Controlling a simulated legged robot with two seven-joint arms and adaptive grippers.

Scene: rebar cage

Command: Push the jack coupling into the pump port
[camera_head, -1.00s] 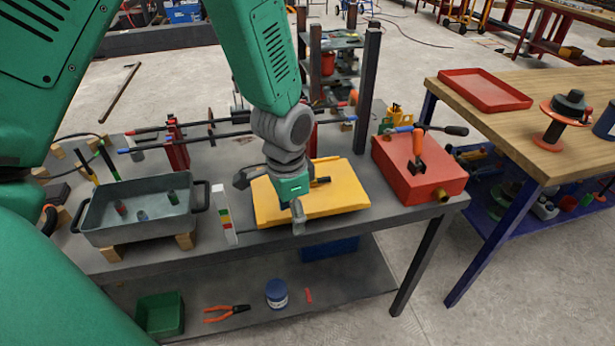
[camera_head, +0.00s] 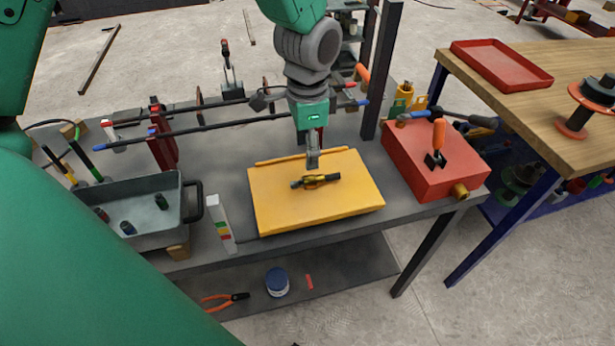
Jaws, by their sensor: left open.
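The jack coupling (camera_head: 316,181), a short dark piece with brass-coloured parts, lies on its side on the yellow mat (camera_head: 275,212). My left gripper (camera_head: 288,133) is open and empty, pointing down over the mat's back edge. One fingertip shows just behind the coupling; I cannot tell the height gap. The red pump box (camera_head: 425,170) stands to the right on the same bench. A brass pump port (camera_head: 460,191) sticks out at its front right corner. My right gripper is not in view.
A dark post (camera_head: 384,70) rises behind the pump. The wooden table (camera_head: 540,105) is at right.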

